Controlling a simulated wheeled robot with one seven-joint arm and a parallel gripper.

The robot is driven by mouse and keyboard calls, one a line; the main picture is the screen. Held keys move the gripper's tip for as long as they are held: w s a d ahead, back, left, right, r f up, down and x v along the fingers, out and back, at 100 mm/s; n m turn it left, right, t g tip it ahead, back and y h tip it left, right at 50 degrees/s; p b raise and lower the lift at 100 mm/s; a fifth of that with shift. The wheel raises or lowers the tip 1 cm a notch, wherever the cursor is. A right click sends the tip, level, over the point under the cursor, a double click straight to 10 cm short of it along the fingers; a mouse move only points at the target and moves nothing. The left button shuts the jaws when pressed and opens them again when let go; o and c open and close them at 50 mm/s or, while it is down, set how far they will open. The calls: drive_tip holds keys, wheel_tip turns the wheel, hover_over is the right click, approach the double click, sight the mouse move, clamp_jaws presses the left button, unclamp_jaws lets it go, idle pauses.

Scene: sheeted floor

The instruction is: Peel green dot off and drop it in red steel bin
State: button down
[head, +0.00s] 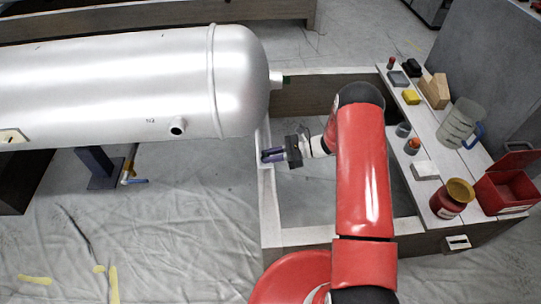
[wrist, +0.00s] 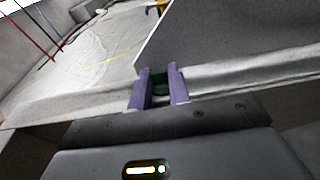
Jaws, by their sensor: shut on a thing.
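My gripper (head: 266,155), with purple fingers, is below the right end of the silver tank in the head view. In the wrist view the fingers (wrist: 159,88) are shut on a small dark green piece (wrist: 159,82), which I take to be the green dot. It is mostly hidden between the fingers, and I cannot make it out in the head view. The red steel bin (head: 508,192) stands at the right end of the plank bench with its lid raised. My gripper is far to the left of it.
The silver tank (head: 120,85) fills the upper left; a dark green bit (head: 286,79) shows at its end nozzle. The bench (head: 440,170) holds a clear jug (head: 460,122), a red jar (head: 452,198), wooden blocks (head: 435,90) and small items. Sheeted floor lies open at lower left.

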drive_tip(key=shift+r, duration=0.2)
drive_tip(key=shift+r+p, duration=1.35)
drive_tip(key=shift+r, duration=0.95)
drive_tip(key=shift+r, duration=0.15)
wheel_tip(320, 180, up, 4)
drive_tip(key=shift+f+p, duration=0.15)
drive_tip(key=shift+p, duration=0.95)
drive_tip(key=shift+d, duration=0.1)
